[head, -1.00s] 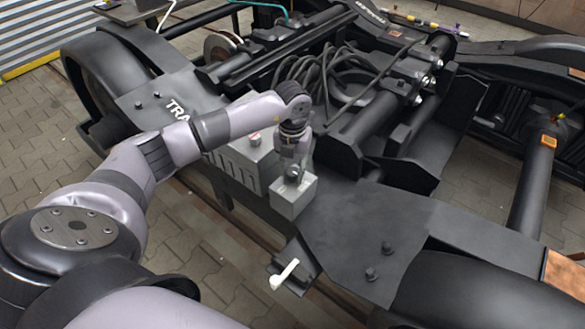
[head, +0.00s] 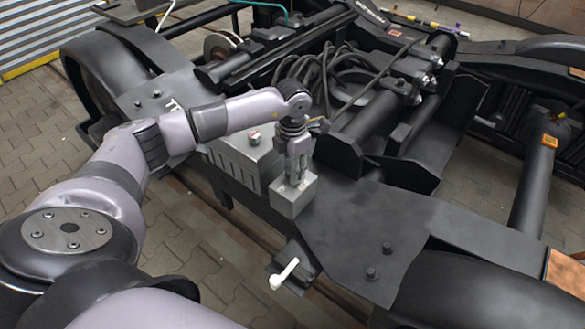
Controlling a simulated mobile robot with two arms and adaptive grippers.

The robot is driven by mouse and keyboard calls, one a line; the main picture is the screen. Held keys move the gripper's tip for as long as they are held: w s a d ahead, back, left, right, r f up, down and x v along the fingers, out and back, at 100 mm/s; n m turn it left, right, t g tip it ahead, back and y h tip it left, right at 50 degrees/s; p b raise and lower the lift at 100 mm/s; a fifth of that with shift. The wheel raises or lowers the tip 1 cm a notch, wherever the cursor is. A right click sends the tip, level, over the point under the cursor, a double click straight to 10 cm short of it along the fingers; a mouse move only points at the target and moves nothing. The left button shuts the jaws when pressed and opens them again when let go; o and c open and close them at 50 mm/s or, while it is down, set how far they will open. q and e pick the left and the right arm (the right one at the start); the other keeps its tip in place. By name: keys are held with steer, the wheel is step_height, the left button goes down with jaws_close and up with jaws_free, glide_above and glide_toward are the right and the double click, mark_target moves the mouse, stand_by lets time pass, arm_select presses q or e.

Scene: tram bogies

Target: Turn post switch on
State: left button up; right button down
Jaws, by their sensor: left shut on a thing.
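The post switch, a small light grey box (head: 291,200), stands on the dark bogie frame near the middle of the head view. My left arm comes in from the left, and my left gripper (head: 296,178) points down onto the box's top. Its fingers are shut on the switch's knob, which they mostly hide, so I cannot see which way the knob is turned. My right gripper is not in view.
A larger grey box (head: 243,158) with a small red-marked knob stands just left of the switch. Black cables (head: 345,80) lie behind. A white lever (head: 284,273) sticks out below at the frame's edge. The flat plate (head: 365,235) to the right is mostly clear.

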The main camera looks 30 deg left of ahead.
arm_select(q)
steer(key=m, duration=0.4)
steer(key=shift+m+b, duration=0.3)
steer(key=shift+b, duration=0.05)
steer(key=m, duration=0.3)
steer(key=shift+m+b, duration=0.3)
steer(key=shift+m, duration=0.1)
steer(key=shift+w+r+m, duration=0.1)
steer(key=shift+m, duration=0.7)
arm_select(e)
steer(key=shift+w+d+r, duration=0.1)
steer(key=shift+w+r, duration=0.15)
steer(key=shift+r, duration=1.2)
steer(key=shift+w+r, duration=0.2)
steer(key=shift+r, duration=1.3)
arm_select(q)
steer(key=o, duration=0.7)
steer(key=shift+c, duration=0.2)
steer(key=o, duration=0.5)
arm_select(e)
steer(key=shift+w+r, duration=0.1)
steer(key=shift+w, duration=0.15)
